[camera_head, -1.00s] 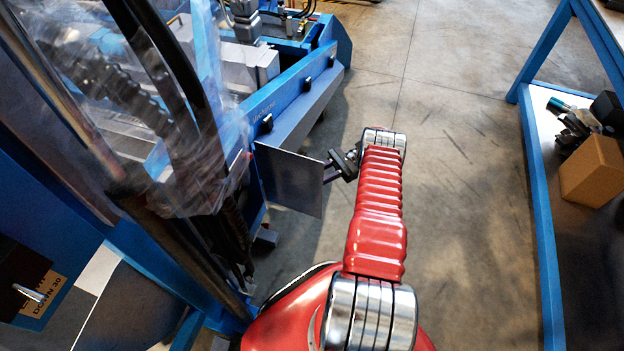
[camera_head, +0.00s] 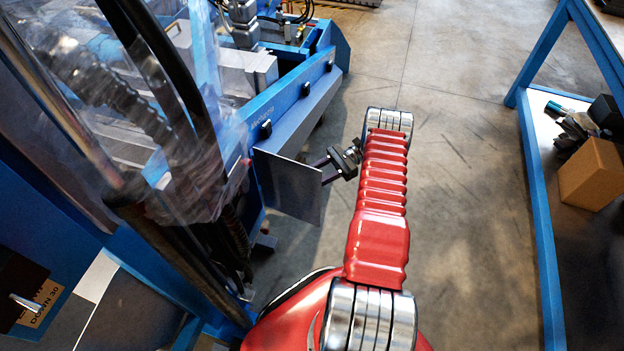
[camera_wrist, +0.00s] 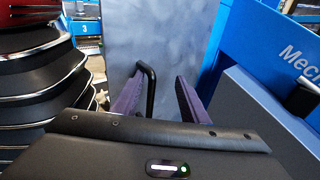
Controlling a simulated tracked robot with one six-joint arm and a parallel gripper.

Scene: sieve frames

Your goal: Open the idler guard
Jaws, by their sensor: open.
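The idler guard appears to be the flat grey panel (camera_head: 285,188) standing out from the side of the blue machine in the head view. In the wrist view the panel (camera_wrist: 180,40) fills the middle, with a black bar handle (camera_wrist: 150,92) on its face. My gripper (camera_head: 321,172) is at the panel's right side in the head view. In the wrist view my gripper (camera_wrist: 160,98) is open, its two purple-grey fingers pointing at the panel. The handle shows between the fingers, closer to the left one. Whether a finger touches it I cannot tell.
The blue machine frame (camera_head: 290,105) runs along the left, with clear plastic sheeting and hoses (camera_head: 185,130) in the foreground. A blue bench (camera_head: 545,220) with a cardboard box (camera_head: 592,174) stands at the right. The concrete floor (camera_head: 460,150) between them is clear.

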